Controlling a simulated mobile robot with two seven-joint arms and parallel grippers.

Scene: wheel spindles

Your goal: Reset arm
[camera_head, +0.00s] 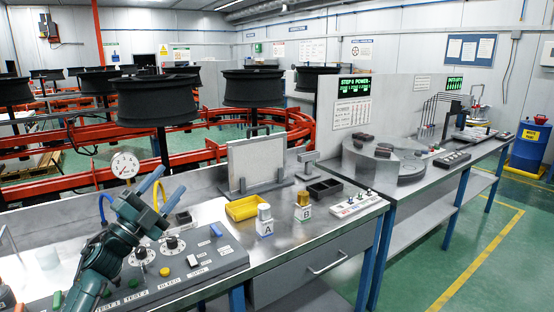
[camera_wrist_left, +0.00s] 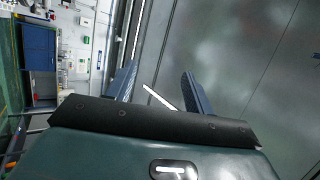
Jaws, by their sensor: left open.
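My left arm comes in from the lower left in the head view. Its dark green wrist ends in the left gripper (camera_head: 171,179) with two blue fingers spread apart and nothing between them. The gripper is raised in front of the control panel (camera_head: 205,258) and hides part of it. In the left wrist view the open gripper (camera_wrist_left: 158,70) is empty, its ridged fingers set against a grey surface and a tilted view of the room. My right gripper is in neither view.
A round gauge (camera_head: 125,165) stands just behind the left gripper. A yellow tray (camera_head: 246,208), block A (camera_head: 264,226), block B (camera_head: 302,213) and a black bin (camera_head: 325,189) sit further right on the metal bench. Wheels on spindles (camera_head: 158,101) stand behind.

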